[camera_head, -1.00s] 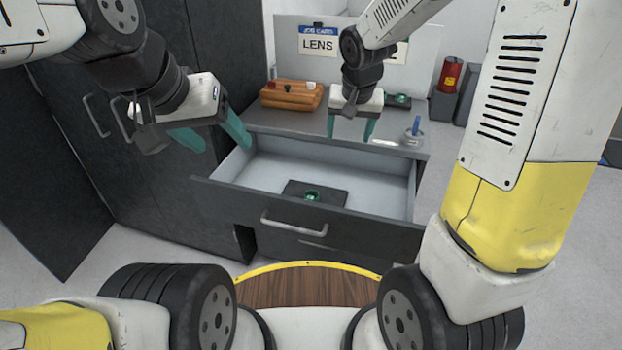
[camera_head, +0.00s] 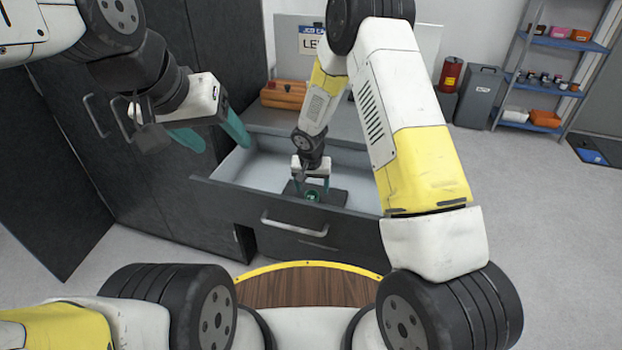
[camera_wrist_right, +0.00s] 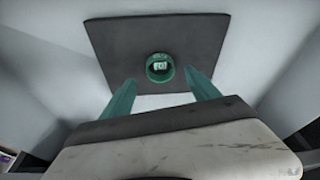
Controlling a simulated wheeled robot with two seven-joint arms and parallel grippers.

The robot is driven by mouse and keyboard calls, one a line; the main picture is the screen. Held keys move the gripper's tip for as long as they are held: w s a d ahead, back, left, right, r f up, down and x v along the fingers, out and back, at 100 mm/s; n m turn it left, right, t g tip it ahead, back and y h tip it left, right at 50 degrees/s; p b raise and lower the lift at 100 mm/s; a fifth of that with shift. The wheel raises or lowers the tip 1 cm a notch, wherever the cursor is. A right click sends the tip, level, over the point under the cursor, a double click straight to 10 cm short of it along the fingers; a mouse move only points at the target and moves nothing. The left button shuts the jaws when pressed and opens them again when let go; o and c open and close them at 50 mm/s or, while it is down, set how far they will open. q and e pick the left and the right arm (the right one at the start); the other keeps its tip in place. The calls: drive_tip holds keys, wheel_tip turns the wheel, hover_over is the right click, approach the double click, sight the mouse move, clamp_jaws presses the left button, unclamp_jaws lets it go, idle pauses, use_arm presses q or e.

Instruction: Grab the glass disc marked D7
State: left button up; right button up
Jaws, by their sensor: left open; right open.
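A small green-rimmed glass disc (camera_head: 312,196) lies on a dark square pad (camera_head: 338,197) inside the open drawer. The disc (camera_wrist_right: 159,67) also shows in the right wrist view, with a pale label too small to read, on the dark pad (camera_wrist_right: 115,40). My right gripper (camera_head: 311,186) is open and empty over the drawer, its teal fingers pointing down at the disc. In the right wrist view the fingers (camera_wrist_right: 162,90) stand wide, one to each side and short of the disc. My left gripper (camera_head: 212,136) is open and empty, left of the drawer.
The drawer (camera_head: 240,165) has a grey front with a handle. Dark cabinets (camera_head: 110,130) fill the left. A shelf rack (camera_head: 550,75) and a grey bin (camera_head: 480,95) stand at the back right.

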sight(312, 194)
drive_tip(key=x, duration=0.3)
drive_tip(key=shift+a+f, duration=0.1)
drive_tip(key=shift+f, duration=0.3)
drive_tip(key=shift+r, duration=0.1)
drive_tip(key=c, duration=1.5)
